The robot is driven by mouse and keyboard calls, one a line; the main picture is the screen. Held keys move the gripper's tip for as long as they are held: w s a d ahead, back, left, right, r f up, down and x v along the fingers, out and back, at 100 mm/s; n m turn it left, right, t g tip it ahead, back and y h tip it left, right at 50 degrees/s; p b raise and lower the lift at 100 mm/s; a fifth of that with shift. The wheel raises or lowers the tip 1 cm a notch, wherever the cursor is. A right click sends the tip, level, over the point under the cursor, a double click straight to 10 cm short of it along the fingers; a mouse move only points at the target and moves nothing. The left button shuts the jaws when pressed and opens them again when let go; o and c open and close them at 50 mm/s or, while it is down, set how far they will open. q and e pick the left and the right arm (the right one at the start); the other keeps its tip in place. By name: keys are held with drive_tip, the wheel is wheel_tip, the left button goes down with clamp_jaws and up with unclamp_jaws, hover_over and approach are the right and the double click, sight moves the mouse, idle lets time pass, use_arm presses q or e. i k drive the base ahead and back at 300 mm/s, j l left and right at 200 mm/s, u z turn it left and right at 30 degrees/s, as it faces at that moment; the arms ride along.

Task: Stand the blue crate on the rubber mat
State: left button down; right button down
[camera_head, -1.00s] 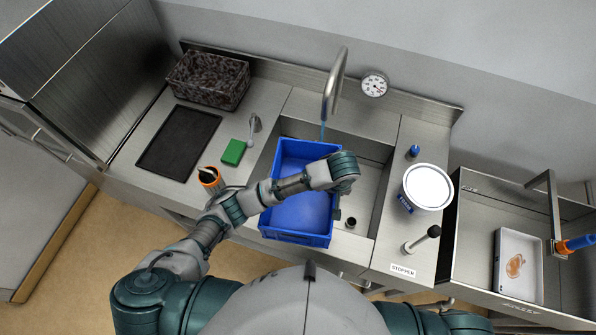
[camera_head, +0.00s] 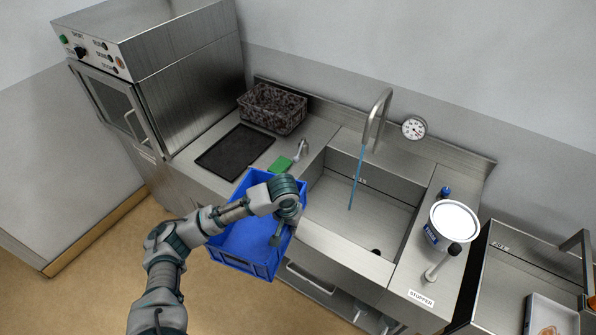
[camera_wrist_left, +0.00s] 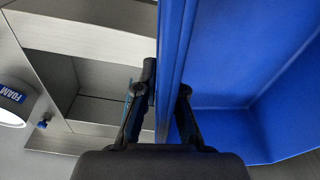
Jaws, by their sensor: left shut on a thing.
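The blue crate (camera_head: 240,243) hangs in front of the counter's edge, to the left of the sink, and looks empty. My left gripper (camera_head: 277,236) is shut on its right wall. In the left wrist view, the fingers (camera_wrist_left: 163,98) pinch the blue wall of the crate (camera_wrist_left: 225,75) from both sides. The black rubber mat (camera_head: 235,152) lies flat and bare on the counter, behind and left of the crate. The crate and arm hide part of the counter's front. My right gripper is not in view.
A green sponge (camera_head: 281,164) lies between mat and sink, by a small tap. A dark basket (camera_head: 272,108) stands behind the mat; a steel hood machine (camera_head: 180,75) stands left. Water runs from the faucet (camera_head: 379,115) into the sink (camera_head: 340,210). A white tub (camera_head: 452,222) stands right.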

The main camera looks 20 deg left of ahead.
sight(233, 150)
drive_tip(key=k+u, duration=0.1)
drive_tip(key=u, duration=0.7)
drive_tip(key=k+j+u, duration=0.15)
drive_tip(key=u, duration=0.25)
